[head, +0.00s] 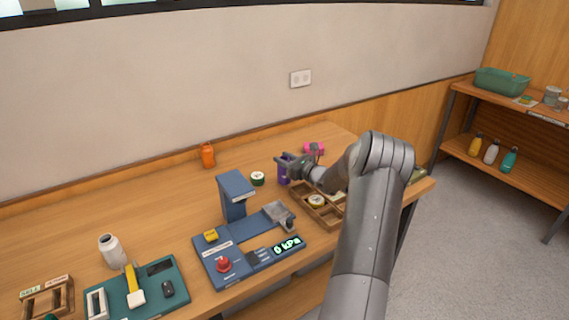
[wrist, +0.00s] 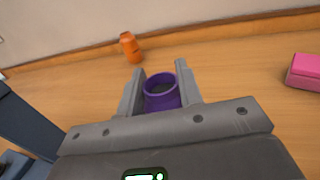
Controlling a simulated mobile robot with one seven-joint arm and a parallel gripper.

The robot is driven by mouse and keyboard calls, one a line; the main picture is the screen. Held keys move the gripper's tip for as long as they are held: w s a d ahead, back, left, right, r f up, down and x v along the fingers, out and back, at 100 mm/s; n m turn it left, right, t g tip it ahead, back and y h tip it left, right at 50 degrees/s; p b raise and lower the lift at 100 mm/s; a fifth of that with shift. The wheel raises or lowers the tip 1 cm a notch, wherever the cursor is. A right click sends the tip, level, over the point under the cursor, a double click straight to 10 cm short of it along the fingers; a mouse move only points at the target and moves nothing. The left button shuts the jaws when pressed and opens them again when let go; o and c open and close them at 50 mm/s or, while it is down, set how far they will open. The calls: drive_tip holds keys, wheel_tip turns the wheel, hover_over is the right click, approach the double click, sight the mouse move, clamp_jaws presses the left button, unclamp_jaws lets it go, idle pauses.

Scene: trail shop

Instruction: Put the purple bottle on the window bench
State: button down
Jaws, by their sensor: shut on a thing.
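The purple bottle (head: 284,171) stands upright at the back of the wooden bench (head: 160,215) under the wall. My gripper (head: 284,160) is shut on it near its top. In the wrist view the round open top of the purple bottle (wrist: 162,92) sits between both fingers of my gripper (wrist: 160,90). The head view does not show clearly whether its base touches the bench top. No sign in view names any surface as the window bench; a window edge (head: 120,8) runs above the wall.
A white bottle (head: 112,250) is at left. A shelf (head: 520,170) with several bottles stands at right.

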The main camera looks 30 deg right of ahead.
drive_tip(key=shift+f, duration=0.8)
drive_tip(key=shift+f, duration=0.1)
drive_tip(key=c, duration=1)
unclamp_jaws()
drive_tip(key=shift+s+d, duration=0.1)
drive_tip(key=shift+s, duration=0.1)
drive_tip(key=v, duration=1)
drive_tip(key=shift+s, duration=0.3)
drive_tip(key=shift+o, duration=0.5)
drive_tip(key=shift+s+d, duration=0.1)
drive_tip(key=shift+s, duration=0.25)
drive_tip(key=o, duration=0.3)
drive_tip(key=shift+s, duration=0.15)
